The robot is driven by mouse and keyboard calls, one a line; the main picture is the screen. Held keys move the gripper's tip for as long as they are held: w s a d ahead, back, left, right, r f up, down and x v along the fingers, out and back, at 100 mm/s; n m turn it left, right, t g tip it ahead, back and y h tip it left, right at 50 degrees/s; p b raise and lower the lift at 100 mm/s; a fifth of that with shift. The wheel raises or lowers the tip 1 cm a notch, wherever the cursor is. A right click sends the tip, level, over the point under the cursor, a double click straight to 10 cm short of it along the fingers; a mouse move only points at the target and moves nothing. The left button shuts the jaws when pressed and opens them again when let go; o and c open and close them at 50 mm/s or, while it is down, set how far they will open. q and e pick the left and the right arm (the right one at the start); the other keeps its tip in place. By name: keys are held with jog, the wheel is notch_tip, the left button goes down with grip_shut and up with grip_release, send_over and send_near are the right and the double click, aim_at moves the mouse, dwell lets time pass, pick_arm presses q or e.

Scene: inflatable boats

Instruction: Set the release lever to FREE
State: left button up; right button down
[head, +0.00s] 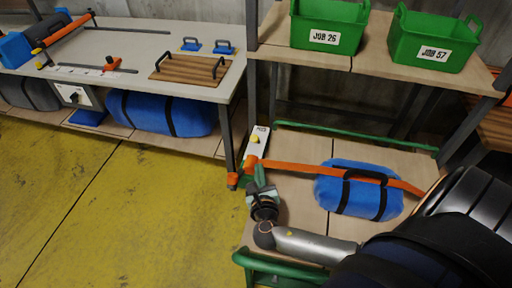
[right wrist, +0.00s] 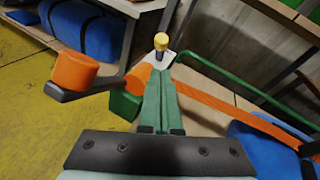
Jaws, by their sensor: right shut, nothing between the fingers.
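The release lever is a yellow knob (head: 255,139) on a white plate (head: 261,131) at the back left corner of the trolley. The plate's small lettering is too small to read surely. In the right wrist view the knob (right wrist: 161,41) stands upright just beyond my fingertips. My right gripper (head: 259,169) is shut and empty, in front of the plate and apart from the knob, as far as I can tell. Its green fingers (right wrist: 158,78) hide the plate's lower part in the right wrist view. My left gripper is not in view.
A crank with an orange handle (right wrist: 75,73) sits left of my fingers. An orange strap (head: 300,168) runs across a blue bundle (head: 350,198) on the trolley deck (head: 290,190). Green bins (head: 326,22) stand on the shelf above. A workbench (head: 190,80) stands back left.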

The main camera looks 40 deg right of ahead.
aim_at(256, 155)
jog(key=b+x, duration=0.2)
jog(key=x, duration=0.2)
jog(key=b+x, duration=0.3)
jog(key=x, duration=0.1)
jog(key=shift+w+d+f+b, duration=0.2)
jog(key=shift+w+f+b, duration=0.05)
jog(key=shift+f+b, duration=0.05)
jog(key=shift+w+d+b, duration=0.35)
jog(key=shift+w, duration=0.25)
jog(key=shift+w+r, duration=0.1)
jog(key=shift+r, duration=0.05)
